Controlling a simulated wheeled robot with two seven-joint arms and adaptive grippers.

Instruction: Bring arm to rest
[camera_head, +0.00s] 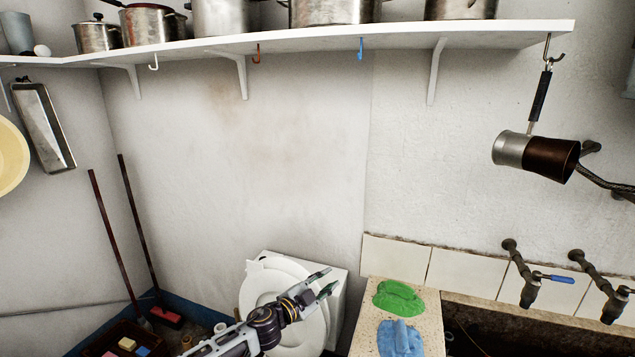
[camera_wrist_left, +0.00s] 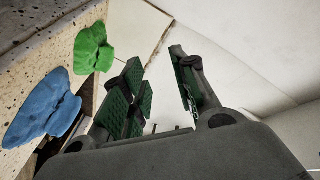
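My left gripper (camera_head: 326,283) reaches in from the bottom of the head view, in front of a white round-lidded appliance (camera_head: 262,283). Its fingers are apart, with nothing between them. In the left wrist view the two green-padded fingers (camera_wrist_left: 160,92) also stand apart and empty. The gripper is left of the stone ledge and touches nothing that I can see. My right gripper is not in view.
A green cloth (camera_head: 397,298) and a blue cloth (camera_head: 400,338) lie on the stone ledge (camera_head: 432,312). Taps (camera_head: 530,285) stick out over the trough at right. A shelf (camera_head: 330,42) with pots runs above. A ladle-like pot (camera_head: 535,153) hangs at right. Brooms (camera_head: 105,230) lean at left.

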